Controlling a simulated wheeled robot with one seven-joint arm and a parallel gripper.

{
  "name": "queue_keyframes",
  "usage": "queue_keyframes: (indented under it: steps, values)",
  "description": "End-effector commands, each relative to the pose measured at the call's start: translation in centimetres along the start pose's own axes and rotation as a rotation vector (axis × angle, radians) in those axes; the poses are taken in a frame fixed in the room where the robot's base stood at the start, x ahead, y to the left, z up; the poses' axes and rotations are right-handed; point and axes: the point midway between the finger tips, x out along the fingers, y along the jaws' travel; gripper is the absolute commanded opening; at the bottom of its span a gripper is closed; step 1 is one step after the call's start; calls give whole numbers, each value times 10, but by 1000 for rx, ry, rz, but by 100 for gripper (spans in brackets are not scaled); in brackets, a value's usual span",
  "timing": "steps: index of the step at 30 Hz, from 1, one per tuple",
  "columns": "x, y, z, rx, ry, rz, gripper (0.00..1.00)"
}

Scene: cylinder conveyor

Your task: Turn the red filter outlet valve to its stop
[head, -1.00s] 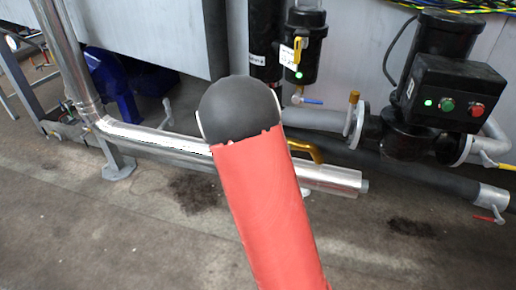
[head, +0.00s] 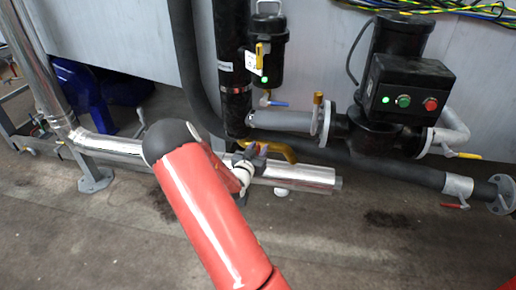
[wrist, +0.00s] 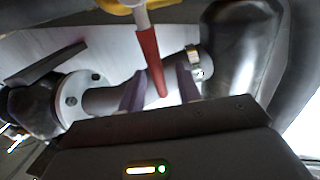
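In the wrist view, a red lever handle (wrist: 150,62) hangs from a pale stem near a yellow part at the top. My gripper (wrist: 160,80) has its two purple-grey fingers spread on either side of this handle, with a gap visible at the right. In the head view, my gripper (head: 250,155) is beside the black vertical pipe, below the filter housing (head: 267,60). The handle between the fingers cannot be made out there. Another red handle (head: 455,206) shows on the low pipe at the far right.
A yellow curved handle (head: 280,150) is close to the right of my gripper. A blue-handled valve (head: 272,103) is under the filter. A grey flanged pipe (head: 285,121) leads to a black pump unit (head: 385,140). The floor in front is clear.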

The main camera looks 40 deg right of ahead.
Motion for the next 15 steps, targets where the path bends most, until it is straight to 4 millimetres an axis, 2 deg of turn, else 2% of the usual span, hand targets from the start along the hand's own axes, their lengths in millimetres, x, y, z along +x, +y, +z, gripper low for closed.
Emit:
queue_keyframes:
  steps: [9, 15]
  values:
    - [4, 0, 0, -1, -1, 0, 34]
    - [4, 0, 0, -1, -1, -1, 8]
